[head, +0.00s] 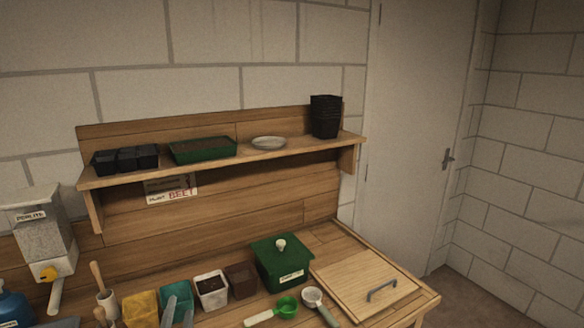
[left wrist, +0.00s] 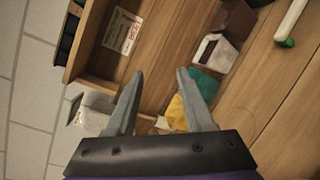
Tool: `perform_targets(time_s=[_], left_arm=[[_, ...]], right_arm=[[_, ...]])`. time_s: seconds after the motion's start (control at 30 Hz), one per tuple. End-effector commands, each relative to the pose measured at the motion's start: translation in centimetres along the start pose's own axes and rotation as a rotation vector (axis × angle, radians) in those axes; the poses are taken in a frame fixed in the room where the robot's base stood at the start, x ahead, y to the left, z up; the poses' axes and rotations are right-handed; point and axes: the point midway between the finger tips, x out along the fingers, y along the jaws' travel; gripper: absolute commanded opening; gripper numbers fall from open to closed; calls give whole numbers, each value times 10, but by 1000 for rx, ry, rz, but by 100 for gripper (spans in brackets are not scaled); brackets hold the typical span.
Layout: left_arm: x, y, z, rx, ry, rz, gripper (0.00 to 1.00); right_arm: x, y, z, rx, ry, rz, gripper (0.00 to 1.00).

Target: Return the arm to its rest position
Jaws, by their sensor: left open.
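My left gripper (head: 180,292) shows only by its two grey fingertips at the bottom of the head view, in front of a teal pot (head: 181,314). In the left wrist view my left gripper (left wrist: 160,74) has its fingers spread apart with nothing between them. The rest of my left arm is out of the head view. My right gripper is not in view.
A shelf (head: 215,163) with trays and stacked black pots (head: 325,117) overhangs the bench.

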Motion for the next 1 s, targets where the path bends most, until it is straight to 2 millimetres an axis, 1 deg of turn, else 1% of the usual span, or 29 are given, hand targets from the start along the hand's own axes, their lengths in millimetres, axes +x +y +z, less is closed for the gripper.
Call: perform_targets(time_s=[0.03,0.07,0.1,0.17,0.2,0.27,0.3,0.4,0.43,0.5,0.6,0.67,1.0], left_arm=[[-16,-16,15,191,-59,-93,52],[-25,-28,21,320,-98,-153,52],[-40,-45,27,501,-154,-234,52],[-67,-72,28,785,-248,-360,52],[-88,-89,24,972,-314,-444,52],[-119,-111,11,1235,-416,-566,52],[-139,-123,-1,1392,-483,-644,52],[-183,-139,-33,1704,-632,-813,52],[-193,-142,-41,1772,-669,-856,52],[-212,-144,-58,1892,-740,-934,52],[-227,-145,-71,1987,-803,-1003,52],[-231,-145,-75,2008,-817,-1018,52],[-231,-145,-75,2008,-817,-1018,52]], right_arm=[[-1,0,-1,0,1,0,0],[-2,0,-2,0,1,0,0],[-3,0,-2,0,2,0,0],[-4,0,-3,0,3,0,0],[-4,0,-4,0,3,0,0],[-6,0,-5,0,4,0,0],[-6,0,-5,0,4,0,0],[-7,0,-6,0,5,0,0],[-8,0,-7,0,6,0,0],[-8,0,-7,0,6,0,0],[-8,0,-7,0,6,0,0],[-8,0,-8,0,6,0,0],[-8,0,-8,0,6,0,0]])
